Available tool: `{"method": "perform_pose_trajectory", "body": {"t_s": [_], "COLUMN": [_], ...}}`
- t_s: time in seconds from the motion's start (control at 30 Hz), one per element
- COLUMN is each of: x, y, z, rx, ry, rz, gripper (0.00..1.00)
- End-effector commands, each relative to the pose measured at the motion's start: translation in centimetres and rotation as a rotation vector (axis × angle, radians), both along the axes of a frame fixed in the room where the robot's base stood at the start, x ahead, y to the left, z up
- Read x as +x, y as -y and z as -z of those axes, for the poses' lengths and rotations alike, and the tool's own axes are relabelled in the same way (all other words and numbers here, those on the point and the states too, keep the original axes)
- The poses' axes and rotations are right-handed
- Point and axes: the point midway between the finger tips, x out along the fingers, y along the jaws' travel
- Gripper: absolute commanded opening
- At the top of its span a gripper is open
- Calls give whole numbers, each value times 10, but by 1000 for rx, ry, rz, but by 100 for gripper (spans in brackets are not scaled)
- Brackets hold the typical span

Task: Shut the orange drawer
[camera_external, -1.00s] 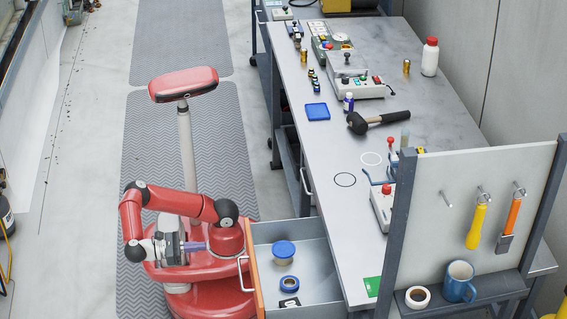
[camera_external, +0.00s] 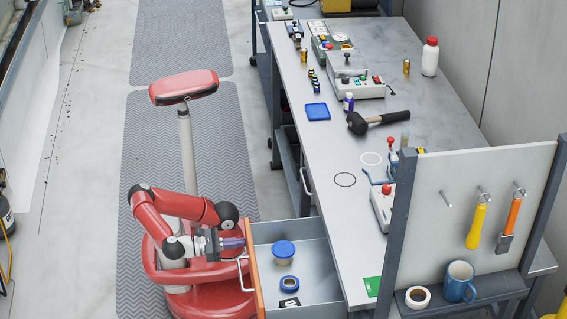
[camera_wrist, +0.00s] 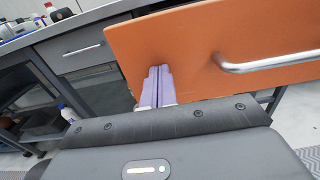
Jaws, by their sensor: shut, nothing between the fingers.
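The orange drawer (camera_external: 256,277) stands pulled out from the workbench; its orange front faces left, toward my base, and carries a silver bar handle (camera_external: 241,274). Inside its grey tray are a blue-lidded jar, a blue tape roll and a small dark item. My gripper (camera_external: 241,242) is shut and empty, with its purple fingertips at the far end of the orange front. In the wrist view the closed fingers (camera_wrist: 159,84) overlap the orange panel (camera_wrist: 200,50), left of the handle (camera_wrist: 270,62). I cannot tell whether they touch it.
The workbench (camera_external: 340,215) runs along the right with a black mallet (camera_external: 372,120), devices and bottles on top. A pegboard panel (camera_external: 475,200) with hanging tools stands at the front right. The floor mat (camera_external: 180,110) behind my base is clear.

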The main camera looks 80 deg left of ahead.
Motion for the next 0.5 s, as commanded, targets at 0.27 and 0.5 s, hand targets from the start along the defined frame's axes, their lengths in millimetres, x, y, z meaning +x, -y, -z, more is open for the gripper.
{"method": "perform_pose_trajectory", "body": {"t_s": [0.27,0.5], "x": [4,35], "y": [0,-1], "z": [0,2], "rx": [-1,0], "ry": [-1,-5], "rz": [-1,-4], "gripper": [0,0]}}
